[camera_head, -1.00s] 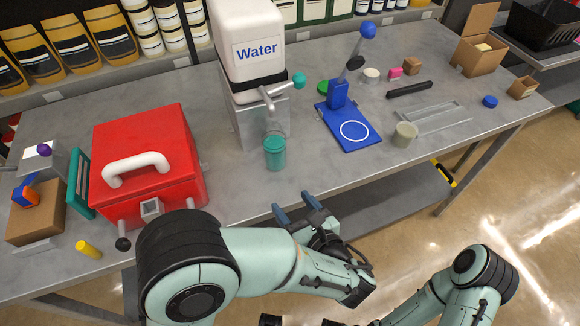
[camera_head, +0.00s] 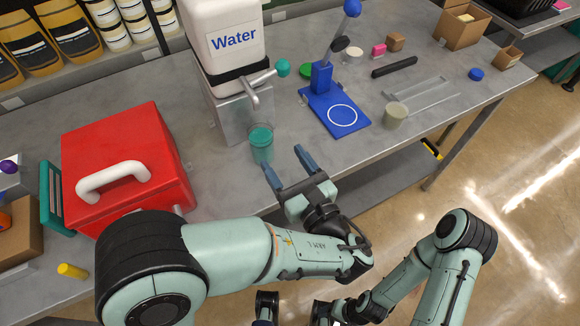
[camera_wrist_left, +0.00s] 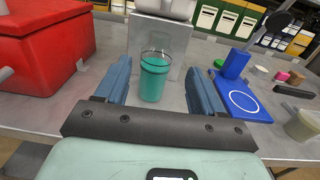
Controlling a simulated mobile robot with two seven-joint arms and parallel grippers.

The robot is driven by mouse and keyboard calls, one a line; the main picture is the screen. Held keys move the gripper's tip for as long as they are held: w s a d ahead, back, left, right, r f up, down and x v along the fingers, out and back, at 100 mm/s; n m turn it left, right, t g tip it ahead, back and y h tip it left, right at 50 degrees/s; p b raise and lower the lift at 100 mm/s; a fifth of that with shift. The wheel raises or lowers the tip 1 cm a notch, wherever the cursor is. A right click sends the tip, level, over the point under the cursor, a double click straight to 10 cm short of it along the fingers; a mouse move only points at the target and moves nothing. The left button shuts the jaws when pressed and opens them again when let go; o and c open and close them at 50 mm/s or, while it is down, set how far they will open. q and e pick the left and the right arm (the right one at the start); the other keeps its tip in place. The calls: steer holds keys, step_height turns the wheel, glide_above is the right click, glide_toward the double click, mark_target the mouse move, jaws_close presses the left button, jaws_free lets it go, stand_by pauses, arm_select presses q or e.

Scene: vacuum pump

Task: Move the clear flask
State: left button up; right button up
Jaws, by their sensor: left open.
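The clear flask (camera_head: 261,146), a see-through cup holding teal liquid, stands upright on the grey table in front of the water dispenser's tap. My left gripper (camera_head: 285,162) is open and empty at the table's front edge, its two blue fingers pointing at the flask, just short of it in the head view. In the left wrist view the flask (camera_wrist_left: 154,80) appears between the two spread fingers, touching neither as far as I can see. My right gripper (camera_head: 293,308) is only partly visible at the bottom edge of the head view, and its opening is unclear.
The water dispenser (camera_head: 231,45) stands right behind the flask, its tap (camera_head: 252,92) above it. A red box (camera_head: 125,170) is to the left. A blue stand (camera_head: 333,108) and a pale cup (camera_head: 395,115) are to the right. Bare table lies around the flask.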

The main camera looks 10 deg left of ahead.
mark_target(263, 129)
arm_select(q)
steer(key=x, duration=1.2)
steer(key=shift+d, duration=0.1)
arm_select(e)
steer(key=shift+r, duration=0.2)
arm_select(q)
steer(key=c, duration=1.1)
steer(key=shift+d, duration=0.1)
